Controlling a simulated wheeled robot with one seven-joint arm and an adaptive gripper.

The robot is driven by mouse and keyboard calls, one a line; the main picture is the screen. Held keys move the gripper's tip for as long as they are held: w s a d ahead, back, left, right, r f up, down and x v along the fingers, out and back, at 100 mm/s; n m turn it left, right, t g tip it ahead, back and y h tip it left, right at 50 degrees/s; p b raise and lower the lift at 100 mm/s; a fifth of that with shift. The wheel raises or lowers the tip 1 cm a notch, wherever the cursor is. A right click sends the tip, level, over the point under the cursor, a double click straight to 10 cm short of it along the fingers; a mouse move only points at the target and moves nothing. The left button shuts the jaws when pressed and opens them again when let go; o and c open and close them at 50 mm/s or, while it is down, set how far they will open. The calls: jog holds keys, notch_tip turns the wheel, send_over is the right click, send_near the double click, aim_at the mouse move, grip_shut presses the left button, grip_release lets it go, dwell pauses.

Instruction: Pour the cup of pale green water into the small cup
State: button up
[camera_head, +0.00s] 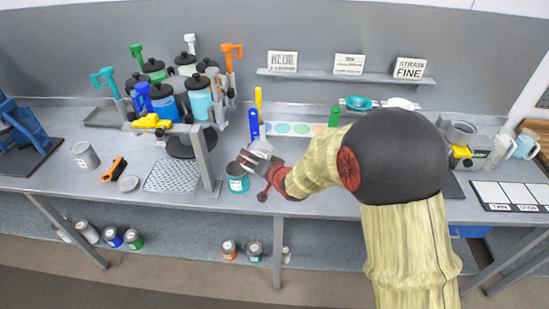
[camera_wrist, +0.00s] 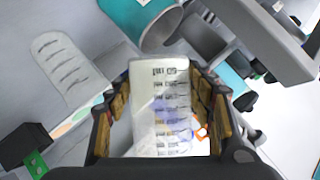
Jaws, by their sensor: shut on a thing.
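My gripper (camera_wrist: 165,115) is shut on a clear, whitish cup with printed measuring marks (camera_wrist: 160,95), which sits between the two fingers in the wrist view. In the head view my gripper (camera_head: 264,172) is at the front of the bench, just right of and above a teal can (camera_head: 238,185). The can also shows, open-topped, beyond the held cup in the wrist view (camera_wrist: 140,22). A second pale, marked shape (camera_wrist: 65,70), perhaps another cup, is at the left there. I cannot make out pale green water or its level in either view.
A grey stand with an upright post (camera_head: 205,165) is left of the can. Agitators and lidded drums (camera_head: 165,90) crowd the back left.

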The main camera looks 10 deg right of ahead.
jog(key=shift+r, duration=0.15)
jog(key=shift+r+m+y+p, duration=0.3)
jog(key=shift+p, duration=0.3)
dwell(0.5)
jog(key=shift+a+f+m+y+p, duration=0.1)
jog(key=shift+f+m+y+p, duration=0.05)
jog(key=shift+m+y+p, duration=0.45)
dwell(2.1)
jog(key=shift+f+m+y, duration=0.15)
jog(key=shift+m+y, duration=0.25)
jog(key=shift+m, duration=0.5)
dwell(3.0)
